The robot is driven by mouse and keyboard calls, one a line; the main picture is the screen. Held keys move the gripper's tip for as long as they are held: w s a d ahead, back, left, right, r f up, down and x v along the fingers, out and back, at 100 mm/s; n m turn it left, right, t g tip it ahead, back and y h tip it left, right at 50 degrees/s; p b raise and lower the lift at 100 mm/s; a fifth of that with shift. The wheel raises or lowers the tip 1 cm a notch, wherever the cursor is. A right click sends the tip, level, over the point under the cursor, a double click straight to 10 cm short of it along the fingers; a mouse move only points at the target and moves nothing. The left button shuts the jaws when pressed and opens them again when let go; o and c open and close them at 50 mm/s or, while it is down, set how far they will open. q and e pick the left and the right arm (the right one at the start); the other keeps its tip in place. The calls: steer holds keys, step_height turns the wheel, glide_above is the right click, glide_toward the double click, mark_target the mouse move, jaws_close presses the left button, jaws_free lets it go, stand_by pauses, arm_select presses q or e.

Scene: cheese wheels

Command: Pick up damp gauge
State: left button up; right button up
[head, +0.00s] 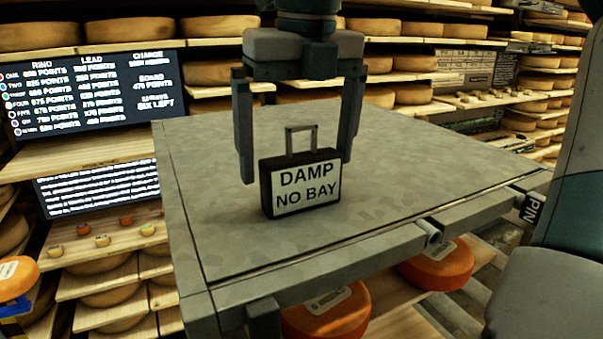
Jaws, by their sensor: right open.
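The damp gauge (302,186) is a small dark box with a handle on top and a white label reading "DAMP NO BAY". It stands upright on the grey tabletop (420,165). My right gripper (297,168) comes down from above with its fingers pointing down, one to the left and one to the right of the gauge. The fingers are wide apart and a gap shows on the left side; on the right, the finger overlaps the box's edge in the picture and I cannot tell if it touches. My left gripper is not in view.
Shelves of cheese wheels (205,27) line the back and sides. A black scoreboard (92,90) stands at the left. Orange wheels (440,265) lie below the table's front edge. The tabletop around the gauge is clear.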

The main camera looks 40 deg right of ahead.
mark_target(302, 155)
steer(key=f, duration=0.1)
steer(key=f+p, duration=0.1)
steer(key=f, duration=0.1)
steer(key=shift+d, duration=0.25)
steer(key=shift+w+f+p, duration=0.15)
steer(key=shift+f+p, duration=0.15)
steer(key=shift+f, duration=0.05)
steer(key=c, duration=1)
